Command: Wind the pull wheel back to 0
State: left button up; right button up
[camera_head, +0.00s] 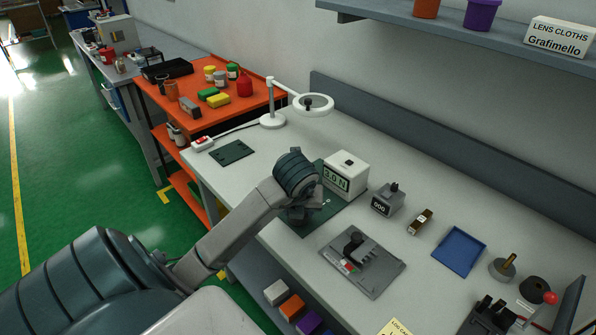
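A white box (345,172) with a green display reading "3.0 N" stands on a dark green mat (347,203) on the bench. I cannot pick out the pull wheel for certain; it may be hidden behind my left arm. My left gripper (301,217) points down over the mat, just left of the display box. Its fingers are dark and mostly covered by the wrist, so their opening and anything between them do not show.
A ring lamp (271,119) stands behind. Bare bench separates them.

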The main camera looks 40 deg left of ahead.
dwell(0.4)
pick_arm(q)
jog(key=o, duration=1)
